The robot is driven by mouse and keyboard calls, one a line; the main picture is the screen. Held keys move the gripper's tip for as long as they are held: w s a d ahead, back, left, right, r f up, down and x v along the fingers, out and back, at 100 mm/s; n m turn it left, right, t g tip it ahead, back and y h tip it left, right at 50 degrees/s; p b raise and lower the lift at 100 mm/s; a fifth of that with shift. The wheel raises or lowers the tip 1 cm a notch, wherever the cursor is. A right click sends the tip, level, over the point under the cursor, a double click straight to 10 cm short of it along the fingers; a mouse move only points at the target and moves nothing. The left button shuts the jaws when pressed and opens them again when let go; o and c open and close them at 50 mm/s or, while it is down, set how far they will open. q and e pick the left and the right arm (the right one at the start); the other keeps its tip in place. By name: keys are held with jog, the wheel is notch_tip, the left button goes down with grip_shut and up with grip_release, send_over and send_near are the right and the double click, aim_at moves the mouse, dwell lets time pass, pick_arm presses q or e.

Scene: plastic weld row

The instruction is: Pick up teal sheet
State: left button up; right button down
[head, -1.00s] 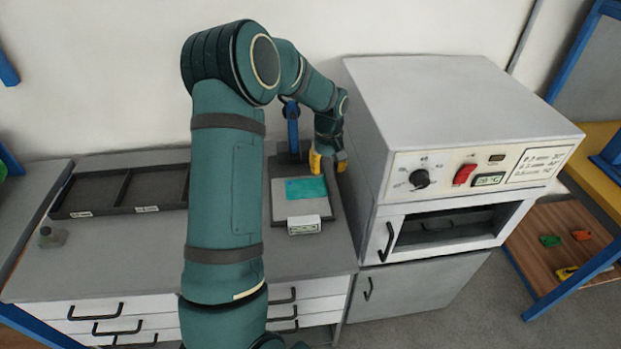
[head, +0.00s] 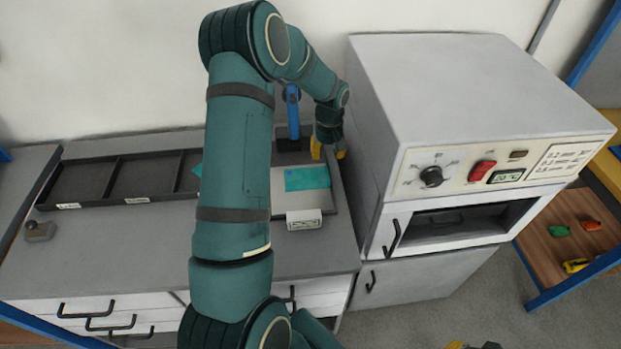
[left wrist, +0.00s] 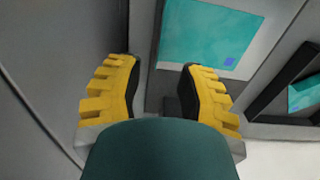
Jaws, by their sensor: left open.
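A teal sheet (head: 307,178) lies flat on the light plate of a dark-framed device (head: 334,198) on the counter. It also shows in the left wrist view (left wrist: 205,32), with a small blue mark near one corner. My left gripper (head: 328,153) is above the device's back right part, beside the sheet. Its yellow fingers (left wrist: 160,66) are apart with nothing between them; the sheet lies past the right finger. My right gripper (head: 472,345) barely shows at the bottom edge.
A grey oven (head: 450,85) stands close right of the device. A blue post (head: 293,112) rises behind the sheet, and a small display (head: 304,219) sits in front. The black divided tray (head: 112,186) is at the left. The counter's front left is mostly clear.

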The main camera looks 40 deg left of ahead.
aim_at(306, 176)
pick_arm(q)
jog(key=shift+d+f+b, duration=0.1)
jog(key=shift+f+b, duration=0.4)
jog(key=shift+f, duration=2.65)
grip_shut()
